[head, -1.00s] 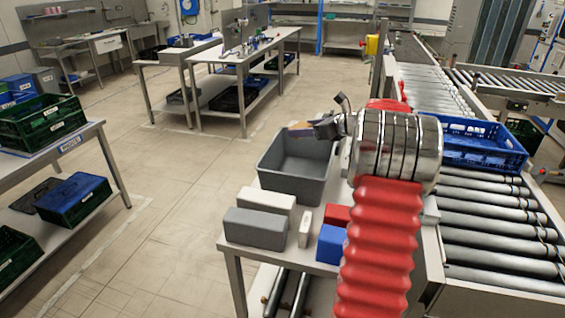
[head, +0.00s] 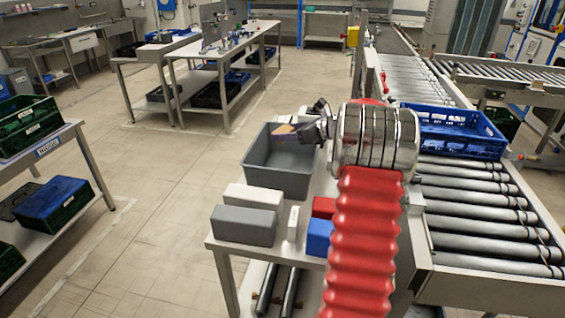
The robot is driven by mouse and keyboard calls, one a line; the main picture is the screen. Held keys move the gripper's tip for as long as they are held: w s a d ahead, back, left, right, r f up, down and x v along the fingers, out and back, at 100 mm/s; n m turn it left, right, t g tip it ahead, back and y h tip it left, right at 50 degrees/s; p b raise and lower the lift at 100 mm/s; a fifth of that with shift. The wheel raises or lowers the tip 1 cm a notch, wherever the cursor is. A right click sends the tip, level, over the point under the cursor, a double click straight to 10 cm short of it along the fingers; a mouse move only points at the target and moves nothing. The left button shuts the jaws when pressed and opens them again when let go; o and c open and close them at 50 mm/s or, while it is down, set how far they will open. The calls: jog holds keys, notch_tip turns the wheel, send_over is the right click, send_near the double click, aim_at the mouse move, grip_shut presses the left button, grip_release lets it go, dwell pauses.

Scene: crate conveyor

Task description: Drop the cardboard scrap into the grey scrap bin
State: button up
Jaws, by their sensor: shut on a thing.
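The cardboard scrap (head: 284,129) is a small brown piece seen in the head view above the grey scrap bin's far part. My gripper (head: 303,128) is shut on it, with the scrap sticking out to the left of the fingers. The grey scrap bin (head: 275,183) stands open on the side table, left of my arm. The gripper hides part of the bin's far right rim. I cannot tell exactly how high the scrap is above the rim.
A white block (head: 252,197), a grey block (head: 243,225), a thin white piece (head: 293,223), a red block (head: 324,207) and a blue block (head: 319,237) lie in front of the bin. A blue crate (head: 455,139) sits on the roller conveyor (head: 480,216) to the right.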

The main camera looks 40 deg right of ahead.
jog(key=shift+f, duration=1.05)
jog(key=o, duration=1.1)
jog(key=v, duration=1.4)
jog(key=shift+w+a, duration=0.1)
